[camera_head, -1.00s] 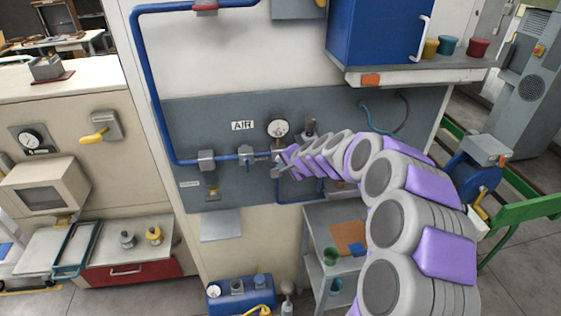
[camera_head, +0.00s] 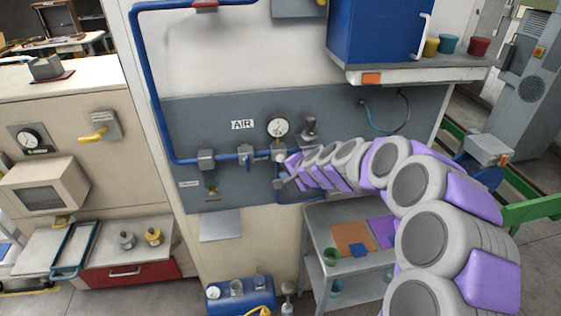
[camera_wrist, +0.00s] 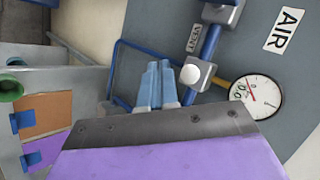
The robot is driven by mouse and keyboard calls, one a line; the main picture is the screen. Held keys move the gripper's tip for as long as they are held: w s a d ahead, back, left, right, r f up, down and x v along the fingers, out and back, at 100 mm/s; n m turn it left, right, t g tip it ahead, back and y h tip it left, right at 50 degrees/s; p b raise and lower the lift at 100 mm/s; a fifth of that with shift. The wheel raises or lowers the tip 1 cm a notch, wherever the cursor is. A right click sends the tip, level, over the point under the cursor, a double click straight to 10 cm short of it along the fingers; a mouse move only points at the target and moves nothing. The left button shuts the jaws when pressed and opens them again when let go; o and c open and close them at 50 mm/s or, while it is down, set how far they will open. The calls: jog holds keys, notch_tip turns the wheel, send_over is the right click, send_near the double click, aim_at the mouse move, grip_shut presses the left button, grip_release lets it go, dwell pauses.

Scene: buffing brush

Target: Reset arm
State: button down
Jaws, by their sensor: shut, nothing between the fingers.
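My arm, grey with purple panels, reaches from the lower right of the head view toward the air panel (camera_head: 330,118). My gripper (camera_head: 280,184) is at its far end, in front of the panel below the round gauge (camera_head: 278,127). In the wrist view my gripper's two blue-grey fingers (camera_wrist: 157,82) are together with nothing between them. They point toward the blue pipe and a grey fitting with a white round knob (camera_wrist: 191,74). I cannot tell whether the fingertips touch the pipe.
A cream console (camera_head: 60,130) stands at left.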

jog(key=shift+s+d, duration=0.15)
jog(key=shift+s, duration=0.3)
jog(key=shift+s, duration=0.1)
jog(key=s+r+n+g+b, duration=0.2)
jog(key=s+n+b, duration=0.1)
jog(key=s, duration=0.7)
jog(key=s+d+f+n+g+h+b, duration=0.1)
jog(key=s+d, duration=0.5)
jog(key=s, duration=0.6)
jog(key=s+d+f+n+g+h+b, duration=0.2)
jog(key=s+d, duration=0.4)
jog(key=s, duration=0.7)
jog(key=s+d+f+n+g+h+b, duration=0.1)
jog(key=s+d+f+g+h+b, duration=0.2)
jog(key=s, duration=0.9)
jog(key=d+f+g, duration=0.1)
jog(key=d+f, duration=0.1)
jog(key=d, duration=0.1)
jog(key=shift+s+d+f+n+b, duration=0.2)
jog(key=shift+s+n+b, duration=0.1)
jog(key=shift+s+n, duration=0.1)
